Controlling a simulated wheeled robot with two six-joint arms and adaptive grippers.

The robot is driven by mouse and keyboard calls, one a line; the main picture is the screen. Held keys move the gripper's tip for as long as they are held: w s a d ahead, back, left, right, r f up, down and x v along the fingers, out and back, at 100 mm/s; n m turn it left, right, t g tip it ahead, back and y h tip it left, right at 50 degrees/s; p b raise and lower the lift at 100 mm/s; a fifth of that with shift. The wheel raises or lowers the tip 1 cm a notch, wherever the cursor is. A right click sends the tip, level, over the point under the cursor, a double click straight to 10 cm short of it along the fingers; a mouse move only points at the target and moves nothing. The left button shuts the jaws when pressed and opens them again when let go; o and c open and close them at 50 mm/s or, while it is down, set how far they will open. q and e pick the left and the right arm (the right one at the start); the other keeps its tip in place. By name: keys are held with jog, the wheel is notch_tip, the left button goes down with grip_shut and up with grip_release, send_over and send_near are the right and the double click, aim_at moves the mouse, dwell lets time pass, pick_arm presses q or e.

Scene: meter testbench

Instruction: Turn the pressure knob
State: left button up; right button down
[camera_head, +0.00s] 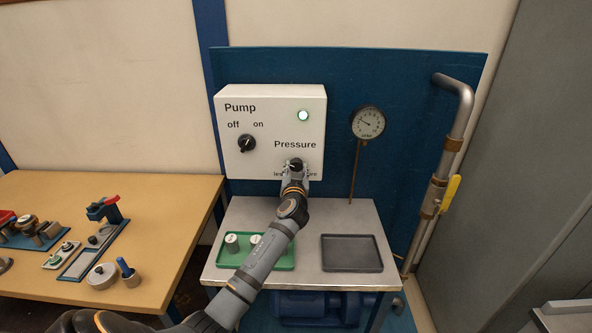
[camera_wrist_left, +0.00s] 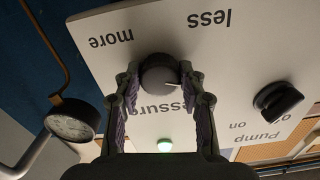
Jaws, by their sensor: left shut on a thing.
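The white control box (camera_head: 290,103) is marked Pump and Pressure. My left arm reaches up to it, and my left gripper (camera_head: 296,170) is at the dark pressure knob (camera_head: 296,163), below the word Pressure. In the left wrist view the round grey pressure knob (camera_wrist_left: 158,77) sits between the two fingers of my left gripper (camera_wrist_left: 160,72), which is shut on it. The labels less and more show upside down near the knob. The round pressure gauge (camera_head: 367,122) stands right of the box, and also shows in the left wrist view (camera_wrist_left: 70,121). My right gripper is not in view.
The pump switch (camera_head: 247,143) is on the box's left, and a green lamp (camera_head: 303,115) is lit. Below are a green tray (camera_head: 285,264) with small weights and an empty dark tray (camera_head: 351,254). A pipe with a yellow lever (camera_head: 450,193) is at right.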

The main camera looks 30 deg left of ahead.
pick_arm(q)
jog(key=m, duration=0.2)
jog(key=shift+m, duration=0.3)
jog(key=m, duration=0.2)
jog(key=shift+m, duration=0.4)
jog(key=m+p, duration=0.1)
jog(key=m, duration=0.1)
jog(key=shift+m, duration=0.4)
jog(key=m+p, duration=0.1)
jog(key=m, duration=0.2)
jog(key=shift+r+m, duration=0.1)
jog(key=shift+m, duration=0.2)
jog(key=m+p, duration=0.3)
jog(key=m, duration=0.3)
jog(key=m+p, duration=0.2)
jog(key=m, duration=0.2)
jog(key=shift+m+p, duration=0.3)
jog(key=shift+m, duration=0.5)
